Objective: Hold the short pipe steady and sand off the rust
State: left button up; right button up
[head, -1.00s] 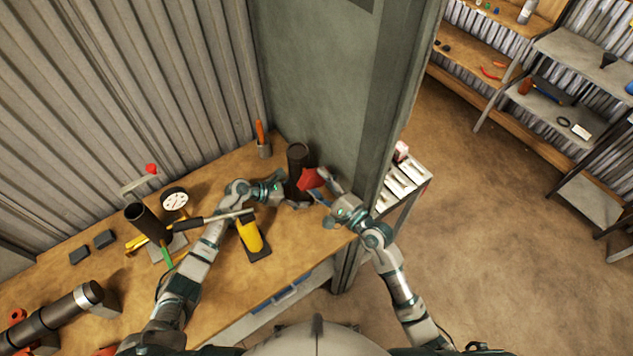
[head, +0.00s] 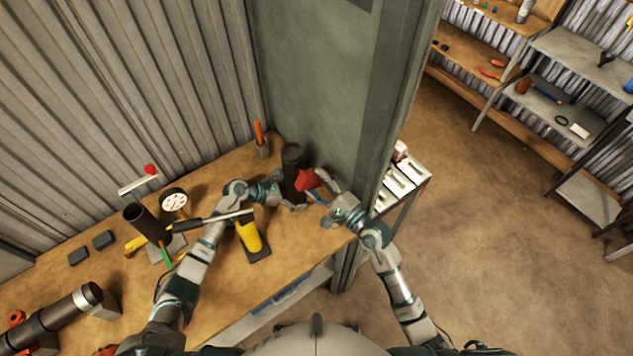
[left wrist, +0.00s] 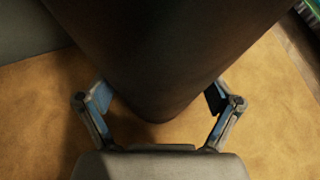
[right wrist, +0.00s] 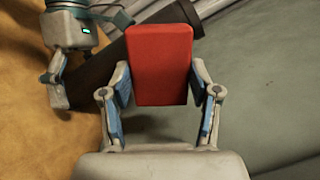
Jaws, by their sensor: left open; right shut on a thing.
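The short pipe (head: 292,165) is dark brown and stands on the workbench beside the grey-green panel. In the left wrist view the pipe (left wrist: 160,60) fills the space between the fingers of my left gripper (left wrist: 160,97). Those fingers are open on either side of it, with a gap visible at its lower end. My right gripper (right wrist: 160,88) is shut on a red block (right wrist: 160,62). In the head view the red block (head: 307,180) is against or very close to the pipe's right side; I cannot tell contact. The block's working face is hidden.
The workbench (head: 300,255) has clear room in front. A yellow-handled tool (head: 250,236), a dial gauge (head: 173,201), a dark upright tube (head: 148,222) and a clamped long pipe (head: 50,320) stand to the left. An orange-handled tool in a cup (head: 262,147) stands behind.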

pick_arm(q)
jog(key=v, duration=1.1)
jog(key=shift+a+f, duration=0.15)
jog(key=shift+a, duration=0.25)
pick_arm(e)
jog(key=shift+a, duration=0.4)
pick_arm(q)
jog(key=shift+s+a+r, duration=0.1)
jog(key=shift+r, duration=0.1)
pick_arm(e)
jog(key=shift+d, duration=0.25)
pick_arm(q)
jog(key=shift+c, duration=1)
jog(key=shift+f, duration=0.4)
jog(key=shift+w+d+f, duration=0.25)
jog(key=shift+d+f, duration=0.05)
jog(key=shift+d, duration=0.3)
jog(key=x, duration=0.8)
jog(key=shift+w+d+f, duration=0.1)
jog(key=shift+w+d, duration=0.05)
jog(key=shift+d, duration=0.25)
